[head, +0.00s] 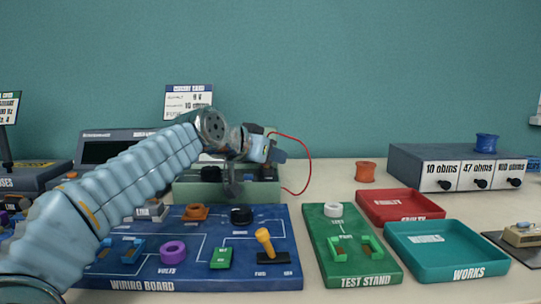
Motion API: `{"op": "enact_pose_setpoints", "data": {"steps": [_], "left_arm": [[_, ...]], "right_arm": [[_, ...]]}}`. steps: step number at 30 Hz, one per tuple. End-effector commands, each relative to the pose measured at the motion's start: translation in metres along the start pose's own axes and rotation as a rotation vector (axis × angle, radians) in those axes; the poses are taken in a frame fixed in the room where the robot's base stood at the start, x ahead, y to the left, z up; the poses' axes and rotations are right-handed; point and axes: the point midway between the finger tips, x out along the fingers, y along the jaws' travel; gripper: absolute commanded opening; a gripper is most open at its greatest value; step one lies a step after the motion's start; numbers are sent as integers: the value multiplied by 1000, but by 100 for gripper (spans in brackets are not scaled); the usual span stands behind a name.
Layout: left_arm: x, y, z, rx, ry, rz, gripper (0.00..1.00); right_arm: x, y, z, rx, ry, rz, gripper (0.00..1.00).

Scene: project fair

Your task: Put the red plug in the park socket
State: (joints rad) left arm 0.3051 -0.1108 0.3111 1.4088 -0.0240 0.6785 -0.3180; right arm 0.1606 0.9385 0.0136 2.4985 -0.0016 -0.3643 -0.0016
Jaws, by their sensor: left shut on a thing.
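My left gripper (272,152) is above the green box (240,191) behind the wiring board. A red lead (309,158) rises from the gripper, loops to the right and comes down at the box's right end. The gripper is shut on the lead's end; the red plug itself is mostly hidden by the fingers. I cannot make out which opening is the park socket, as my arm covers part of the box and board. My right gripper is out of view.
The blue wiring board (190,270) holds rings, a green block and a yellow-topped part. A green test stand (335,263), red tray (398,207) and teal tray (450,255) lie to the right. A drawer unit (420,164) stands at the back right. An orange spool (365,172) stands nearby.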

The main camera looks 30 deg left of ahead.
Motion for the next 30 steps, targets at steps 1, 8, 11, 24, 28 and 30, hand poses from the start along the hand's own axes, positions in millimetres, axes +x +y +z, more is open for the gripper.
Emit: {"op": "enact_pose_setpoints", "data": {"steps": [1, 8, 11, 24, 28, 30], "left_arm": [[0, 0, 1, 0, 1, 0, 1], [1, 0, 4, 0, 0, 0, 1], [2, 0, 5, 0, 1, 0, 1], [2, -2, 5, 0, 1, -4, 62], [2, -3, 5, 0, 1, -6, 52], [2, -3, 5, 0, 1, -7, 59]], "right_arm": [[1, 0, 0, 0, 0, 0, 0], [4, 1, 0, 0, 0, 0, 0], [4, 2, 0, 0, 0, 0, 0], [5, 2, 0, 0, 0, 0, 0], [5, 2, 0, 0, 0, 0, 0], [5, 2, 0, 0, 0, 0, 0]]}}
